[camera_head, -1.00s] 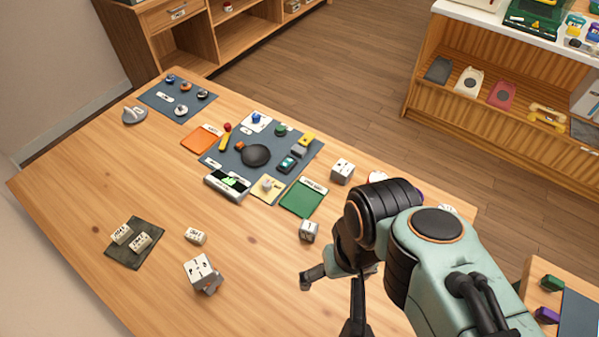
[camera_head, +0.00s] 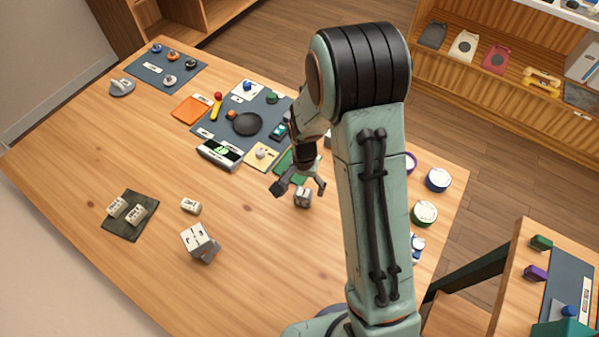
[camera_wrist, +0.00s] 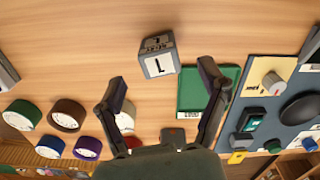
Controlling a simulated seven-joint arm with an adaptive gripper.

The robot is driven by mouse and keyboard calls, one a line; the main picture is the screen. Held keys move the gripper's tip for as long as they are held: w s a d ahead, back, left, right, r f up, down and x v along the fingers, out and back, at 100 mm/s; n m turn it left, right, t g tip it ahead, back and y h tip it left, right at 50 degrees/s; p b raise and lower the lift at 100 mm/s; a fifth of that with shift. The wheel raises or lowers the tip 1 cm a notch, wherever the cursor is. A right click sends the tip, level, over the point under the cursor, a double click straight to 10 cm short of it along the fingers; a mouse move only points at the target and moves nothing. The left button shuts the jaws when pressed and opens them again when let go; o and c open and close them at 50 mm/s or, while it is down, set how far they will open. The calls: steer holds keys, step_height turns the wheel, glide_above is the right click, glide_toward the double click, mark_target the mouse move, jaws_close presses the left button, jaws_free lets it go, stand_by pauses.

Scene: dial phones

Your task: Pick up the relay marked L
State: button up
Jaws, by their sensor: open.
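A small grey-white cube (camera_head: 303,197) stands on the wooden table; in the wrist view this relay (camera_wrist: 159,57) shows a dark mark like an upside-down L on its pale face. My gripper (camera_head: 300,187) is open and empty, its fingers spread above and around the cube's far side in the head view. In the wrist view my gripper (camera_wrist: 164,74) has one finger on either side of the cube's near edge, with the cube ahead of the fingertips, apart from both. A larger marked cube (camera_head: 199,242) stands further left.
A green mat (camera_wrist: 196,92) lies close beside the cube, by my right finger in the wrist view. Several round dials (camera_wrist: 68,114) stand to the left there. A small pale block (camera_head: 190,205) and a dark mat (camera_head: 124,231) with two blocks lie left.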

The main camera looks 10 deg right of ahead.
mark_target(303, 192)
step_height(303, 192, down, 6)
steer(key=shift+r, duration=0.1)
steer(key=c, duration=1.3)
